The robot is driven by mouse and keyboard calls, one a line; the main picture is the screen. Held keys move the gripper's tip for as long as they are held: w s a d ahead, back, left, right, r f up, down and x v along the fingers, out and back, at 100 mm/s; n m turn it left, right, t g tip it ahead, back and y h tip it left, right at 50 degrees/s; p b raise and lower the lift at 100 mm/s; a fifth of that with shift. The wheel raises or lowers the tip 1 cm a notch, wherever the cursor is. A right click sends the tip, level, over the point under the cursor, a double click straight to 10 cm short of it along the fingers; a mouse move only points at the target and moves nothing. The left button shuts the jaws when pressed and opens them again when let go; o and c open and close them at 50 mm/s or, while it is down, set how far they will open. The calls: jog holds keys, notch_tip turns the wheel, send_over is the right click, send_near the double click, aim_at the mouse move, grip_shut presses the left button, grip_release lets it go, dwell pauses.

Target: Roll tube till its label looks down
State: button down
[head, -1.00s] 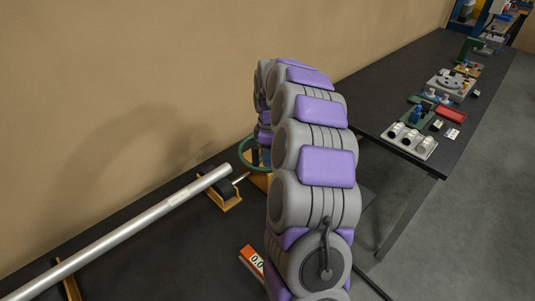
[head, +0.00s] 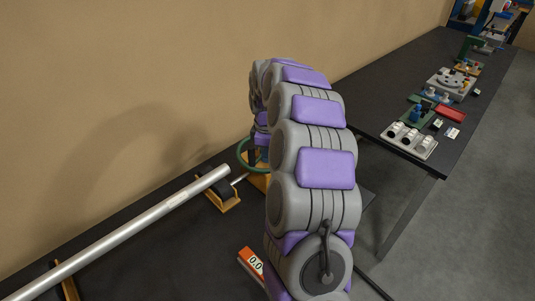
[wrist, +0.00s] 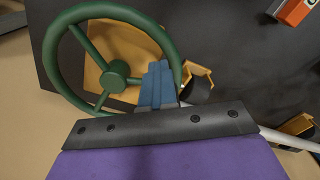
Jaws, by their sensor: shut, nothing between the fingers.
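The long silver tube (head: 130,232) lies on wooden roller stands at the left in the head view, and part of it shows at the right in the wrist view (wrist: 285,140). A faint pale mark is near its far end; I cannot tell whether it is the label. A green handwheel (wrist: 67,20) stands beyond that end, and part of its rim shows in the head view (head: 242,148). My gripper (wrist: 158,68) has blue fingers, shut and empty, over the right side of the wheel in the wrist view. I cannot tell if they touch it. My arm hides them in the head view.
An orange display box (head: 252,262) reading 0.0 is on the dark bench near my arm. A roller stand (head: 222,194) with a black roller supports the tube's far end. A second dark table (head: 455,150) at right carries several fixtures. The wall is close behind the bench.

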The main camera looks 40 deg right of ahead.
jog(key=shift+a+r, duration=0.2)
jog(key=shift+a, duration=0.95)
jog(key=c, duration=1.9)
grip_release()
jog(key=shift+d+f, duration=0.2)
jog(key=shift+d, duration=1)
jog(key=shift+o, duration=1)
jog(key=shift+a, duration=0.1)
jog(key=o, duration=0.5)
jog(key=shift+a+r, duration=0.2)
jog(key=shift+a, duration=0.7)
jog(key=shift+c, duration=0.2)
jog(key=shift+o, duration=1.4)
jog(key=shift+d+f, duration=0.1)
jog(key=shift+d, duration=0.65)
jog(key=shift+d+r, duration=0.1)
jog(key=shift+r, duration=0.1)
notch_tip(320, 180, up, 17)
jog(key=p, duration=0.4)
jog(key=shift+a, duration=0.35)
jog(key=shift+w+f, duration=0.1)
jog(key=shift+c, duration=0.2)
